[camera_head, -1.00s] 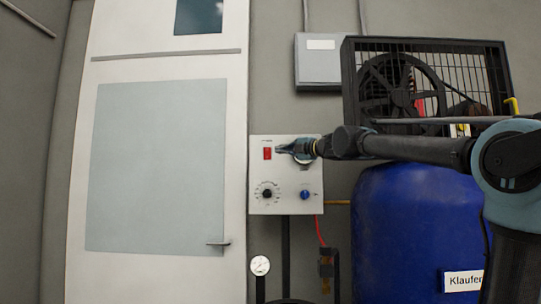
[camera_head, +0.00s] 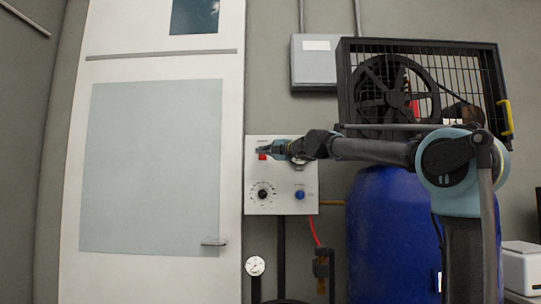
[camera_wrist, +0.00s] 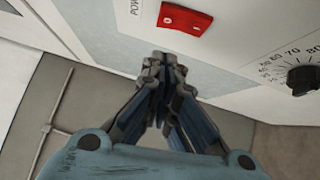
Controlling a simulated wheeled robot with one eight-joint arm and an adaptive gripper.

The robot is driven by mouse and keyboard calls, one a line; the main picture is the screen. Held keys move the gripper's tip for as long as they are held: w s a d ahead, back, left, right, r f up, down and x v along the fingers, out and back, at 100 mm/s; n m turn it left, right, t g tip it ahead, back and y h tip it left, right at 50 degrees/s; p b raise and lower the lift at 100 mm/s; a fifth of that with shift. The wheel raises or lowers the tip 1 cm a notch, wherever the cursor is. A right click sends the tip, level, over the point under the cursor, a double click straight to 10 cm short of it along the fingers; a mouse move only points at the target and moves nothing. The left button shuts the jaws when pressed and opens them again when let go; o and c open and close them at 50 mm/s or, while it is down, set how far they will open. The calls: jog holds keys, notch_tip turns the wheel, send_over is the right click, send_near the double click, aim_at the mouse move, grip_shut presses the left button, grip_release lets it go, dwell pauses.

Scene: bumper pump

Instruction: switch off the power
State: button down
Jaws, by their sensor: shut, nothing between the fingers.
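The white control panel (camera_head: 281,205) is on the wall left of the blue tank. Its red power rocker switch (camera_wrist: 185,20) shows near the top of the wrist view, with white marks on its face. In the head view the red switch (camera_head: 262,157) is partly covered by my gripper (camera_head: 260,150). My gripper is shut and empty, its fingertips together just below the switch in the wrist view (camera_wrist: 163,58). I cannot tell whether the tips touch the panel or the switch.
A black dial (camera_head: 262,194) and a blue knob (camera_head: 299,195) sit low on the panel. A large blue tank (camera_head: 390,240) with a caged fan (camera_head: 395,90) stands to the right. A white door (camera_head: 150,170) is to the left, and a gauge (camera_head: 255,265) is below.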

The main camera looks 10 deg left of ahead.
jog(key=shift+w+a+r, duration=0.1)
jog(key=shift+w+a, duration=0.05)
jog(key=shift+w, duration=0.8)
jog(key=shift+w+a+r, duration=0.1)
jog(key=shift+w, duration=0.8)
jog(key=shift+w+a+r, duration=0.1)
jog(key=shift+w+r, duration=0.05)
jog(key=shift+w, duration=0.1)
jog(key=s+d+r, duration=0.1)
jog(key=s+d, duration=0.8)
jog(key=shift+d+r, duration=0.15)
jog(key=shift+d, duration=0.15)
